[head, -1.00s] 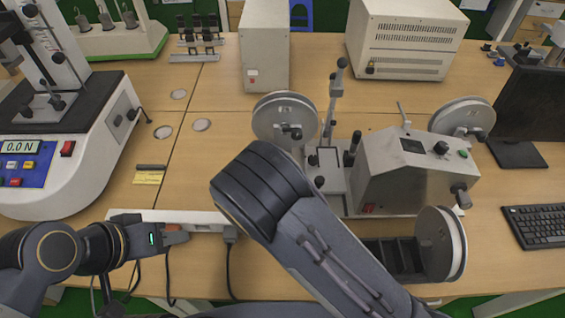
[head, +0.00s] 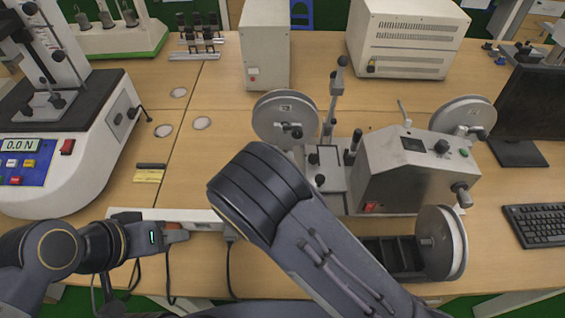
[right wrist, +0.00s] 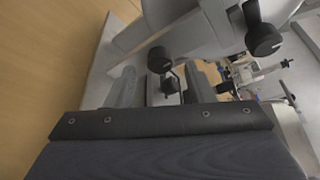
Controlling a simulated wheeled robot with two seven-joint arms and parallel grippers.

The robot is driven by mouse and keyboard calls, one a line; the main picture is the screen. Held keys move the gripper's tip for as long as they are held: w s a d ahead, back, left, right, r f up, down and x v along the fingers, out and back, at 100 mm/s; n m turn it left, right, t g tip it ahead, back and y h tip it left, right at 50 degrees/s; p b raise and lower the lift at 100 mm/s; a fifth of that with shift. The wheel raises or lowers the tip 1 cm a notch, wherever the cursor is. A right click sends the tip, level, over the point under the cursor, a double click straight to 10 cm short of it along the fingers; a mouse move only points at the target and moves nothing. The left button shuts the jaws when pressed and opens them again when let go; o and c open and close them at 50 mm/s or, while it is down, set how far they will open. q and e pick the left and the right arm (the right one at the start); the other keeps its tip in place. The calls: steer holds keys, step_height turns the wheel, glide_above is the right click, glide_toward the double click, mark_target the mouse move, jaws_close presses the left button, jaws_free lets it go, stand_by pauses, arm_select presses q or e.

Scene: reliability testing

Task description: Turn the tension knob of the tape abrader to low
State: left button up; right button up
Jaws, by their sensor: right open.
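The tape abrader (head: 400,178) is a grey machine with several reels, standing on the table right of centre. A black knob (head: 442,147) sits on its sloped panel and another dark knob (head: 461,188) on its right end; I cannot tell which sets tension. In the right wrist view, black knobs (right wrist: 160,60) and (right wrist: 263,38) show on grey machine parts. My right gripper (right wrist: 162,88) is open, its fingers either side of the view below the nearer knob; contact is unclear. My right arm hides it in the head view. My left gripper (head: 184,234) is low at the left, its jaws unclear.
A white power strip (head: 180,216) with cables lies by the left gripper. A force tester (head: 75,150) stands at left, a monitor (head: 520,115) and keyboard (head: 537,224) at right. Grey boxes (head: 265,50) and (head: 408,40) stand behind. The table between tester and abrader is mostly clear.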

steer(key=v, duration=0.6)
steer(key=shift+s+b, duration=0.3)
steer(key=shift+a, duration=0.15)
